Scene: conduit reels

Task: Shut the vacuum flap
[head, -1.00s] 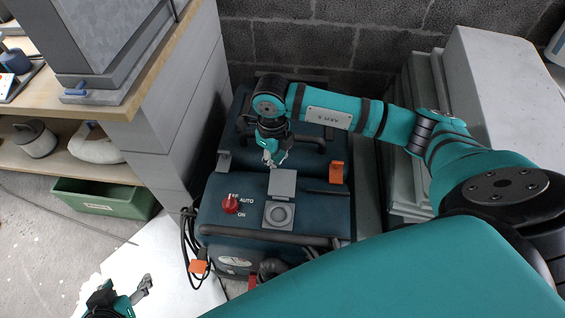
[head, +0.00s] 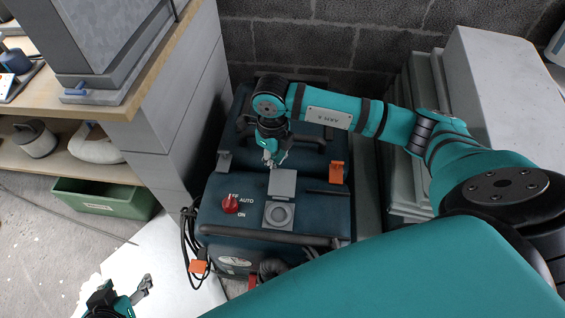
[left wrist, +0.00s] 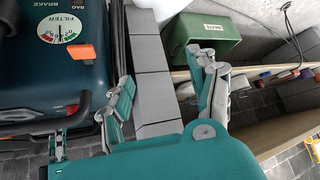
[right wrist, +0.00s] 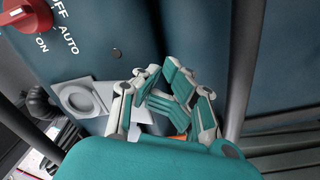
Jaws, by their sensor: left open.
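The vacuum (head: 232,187) is a dark blue machine with a red knob. Its flap (head: 282,183) is a light grey square plate, standing open behind the round grey socket (head: 279,215), which is uncovered. My right gripper (head: 270,160) is just behind the flap, low over the vacuum. In the right wrist view its fingertips (right wrist: 160,70) are close together with nothing seen between them; the socket (right wrist: 76,98) is to their left and the flap (right wrist: 104,92) is partly hidden by a finger. My left gripper (head: 146,284) is open and empty, left of the vacuum; its fingers (left wrist: 165,75) are spread.
A grey block wall and wooden bench (head: 125,105) stand left of the vacuum. A green bin (head: 100,198) is on the floor below. Grey slabs (head: 425,120) stand to the right. Black cables hang at the vacuum's left, and a dark handle bar crosses its front.

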